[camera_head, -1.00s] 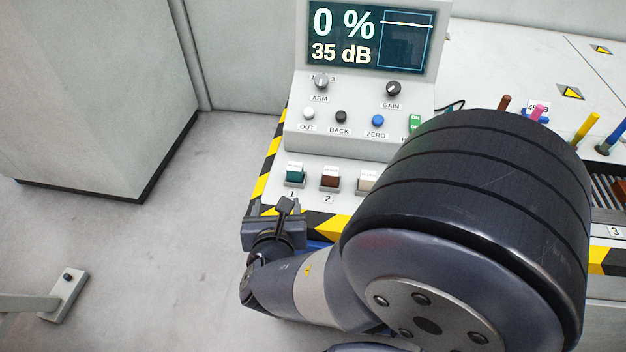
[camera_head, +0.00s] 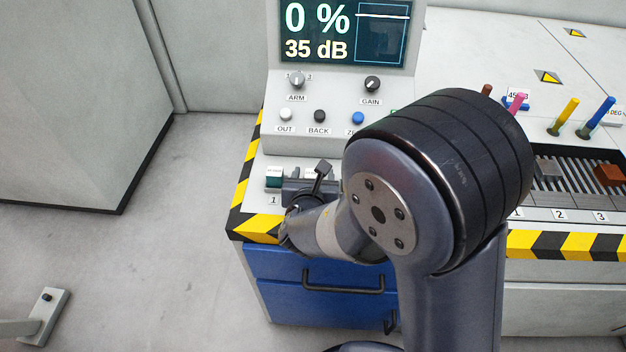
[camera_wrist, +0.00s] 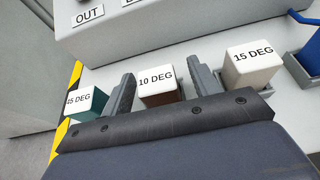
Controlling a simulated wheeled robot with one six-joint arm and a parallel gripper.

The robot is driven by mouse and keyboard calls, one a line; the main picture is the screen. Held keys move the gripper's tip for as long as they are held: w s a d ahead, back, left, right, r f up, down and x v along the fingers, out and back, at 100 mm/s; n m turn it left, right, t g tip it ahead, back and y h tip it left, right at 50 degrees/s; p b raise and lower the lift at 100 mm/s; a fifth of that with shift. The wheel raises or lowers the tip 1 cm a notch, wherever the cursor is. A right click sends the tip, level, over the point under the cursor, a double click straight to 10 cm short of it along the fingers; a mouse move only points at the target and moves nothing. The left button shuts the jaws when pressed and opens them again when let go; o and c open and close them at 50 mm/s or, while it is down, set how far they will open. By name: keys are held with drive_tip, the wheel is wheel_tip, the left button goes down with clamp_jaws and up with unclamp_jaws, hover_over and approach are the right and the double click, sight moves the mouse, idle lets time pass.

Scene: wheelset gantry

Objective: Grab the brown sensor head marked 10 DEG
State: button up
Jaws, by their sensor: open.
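The brown sensor head marked 10 DEG (camera_wrist: 158,92) shows in the wrist view, with a white labelled top and a brown front, standing between the two fingers of my gripper (camera_wrist: 163,82). My gripper is open, with one finger on each side of the head and a gap on both sides. I cannot tell how far down the fingers reach. In the head view my gripper (camera_head: 312,184) is over the row of heads at the bench's front left, and the brown head is hidden behind it.
A green head marked 45 DEG (camera_wrist: 86,104) stands close left of the left finger, and a cream head marked 15 DEG (camera_wrist: 252,68) close right of the right finger. The console (camera_head: 330,140) rises behind the row. A blue drawer unit (camera_head: 300,285) is below the bench.

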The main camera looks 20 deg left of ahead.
drive_tip(key=shift+w+a+f, duration=0.25)
drive_tip(key=shift+w+f, duration=0.05)
drive_tip(key=shift+w, duration=0.3)
drive_tip(key=shift+c, duration=0.4)
drive_tip(key=c, duration=1)
drive_tip(key=shift+r, duration=0.1)
